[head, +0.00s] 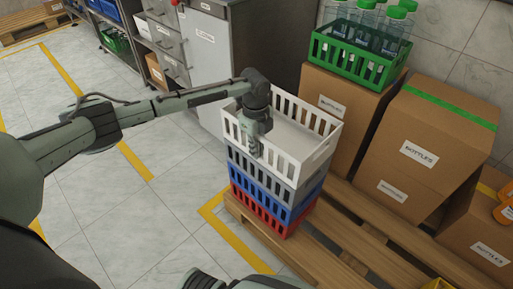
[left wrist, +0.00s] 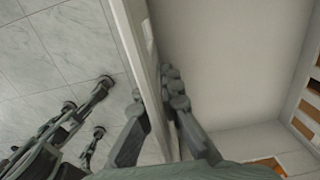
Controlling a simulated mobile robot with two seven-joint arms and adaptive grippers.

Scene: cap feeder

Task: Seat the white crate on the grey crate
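The white crate (head: 316,156) is upright at the top of a stack, directly over the grey crate (head: 283,188). No clear gap shows between them, but I cannot tell if it is fully seated. My left gripper (head: 254,150) reaches down over the near-left wall of the white crate. In the left wrist view, the fingers of the left gripper (left wrist: 158,92) lie on both sides of the white crate's wall (left wrist: 134,38) and appear shut on it. The crate looks empty inside.
A blue crate (head: 282,211) and a red crate (head: 272,222) are under the grey crate, on a wooden pallet (head: 322,258). Cardboard boxes (head: 440,135) stand close on the right, one bearing a green crate (head: 352,60) of bottles. A metal cabinet (head: 215,55) stands behind. Floor on the left is clear.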

